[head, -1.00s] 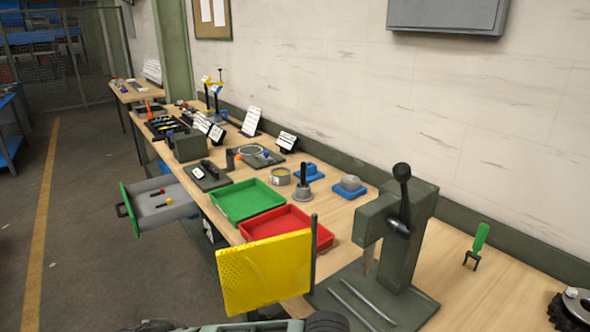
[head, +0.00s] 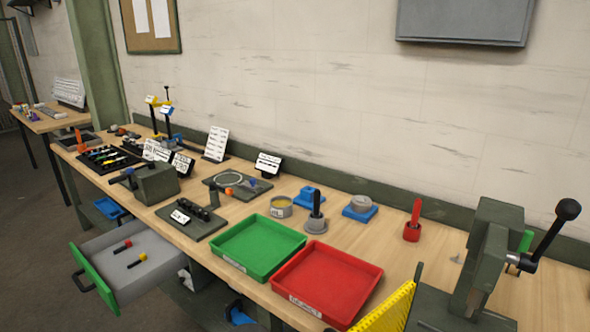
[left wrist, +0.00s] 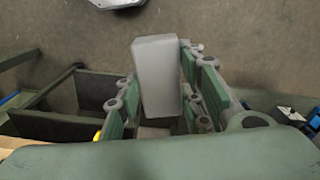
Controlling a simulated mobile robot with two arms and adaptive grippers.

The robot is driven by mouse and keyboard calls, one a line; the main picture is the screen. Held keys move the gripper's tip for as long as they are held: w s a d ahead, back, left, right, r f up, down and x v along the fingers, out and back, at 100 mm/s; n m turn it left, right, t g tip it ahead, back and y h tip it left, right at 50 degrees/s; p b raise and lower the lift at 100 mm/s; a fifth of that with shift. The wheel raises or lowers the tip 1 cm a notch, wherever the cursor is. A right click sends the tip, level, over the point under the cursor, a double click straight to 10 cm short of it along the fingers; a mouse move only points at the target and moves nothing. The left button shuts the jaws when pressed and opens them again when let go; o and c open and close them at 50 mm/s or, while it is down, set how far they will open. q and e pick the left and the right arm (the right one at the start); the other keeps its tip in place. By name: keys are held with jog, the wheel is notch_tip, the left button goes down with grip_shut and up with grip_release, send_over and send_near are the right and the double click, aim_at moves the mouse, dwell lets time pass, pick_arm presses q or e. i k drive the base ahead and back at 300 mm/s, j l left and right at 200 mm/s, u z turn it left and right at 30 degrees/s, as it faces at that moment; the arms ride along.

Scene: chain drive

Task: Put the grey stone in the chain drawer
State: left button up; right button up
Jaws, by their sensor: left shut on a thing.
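The grey stone (left wrist: 157,70) is a pale grey rectangular block in the left wrist view. My left gripper (left wrist: 160,88) is shut on it, with a green-padded finger on either side. Dark floor shows beyond the block. In the head view an open drawer (head: 177,257) with a green front sticks out from the bench at the lower left. It holds two small items, one with a red end (head: 123,246) and one with a yellow end (head: 137,261). I cannot read any label on this drawer. Neither gripper shows in the head view.
A green tray (head: 258,246) and a red tray (head: 325,282) stand on the bench right of the drawer. A green press (head: 485,255) and a yellow panel (head: 390,310) are at the lower right. Dark green framework (left wrist: 70,100) lies left of the stone in the wrist view.

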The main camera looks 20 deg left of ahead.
aim_at(138, 252)
jog(key=j, duration=0.65)
jog(key=i+j, duration=0.15)
jog(key=j, duration=0.5)
jog(key=j+u, duration=0.1)
jog(key=j, duration=0.55)
jog(key=i+j, duration=0.15)
jog(key=j, duration=0.5)
jog(key=i+j, duration=0.2)
jog(key=j, duration=0.25)
jog(key=i+j, duration=0.2)
jog(key=j, duration=0.2)
jog(key=i+j, duration=0.2)
jog(key=j, duration=0.25)
jog(key=i+j+u, duration=0.1)
jog(key=j, duration=0.3)
jog(key=i, duration=0.1)
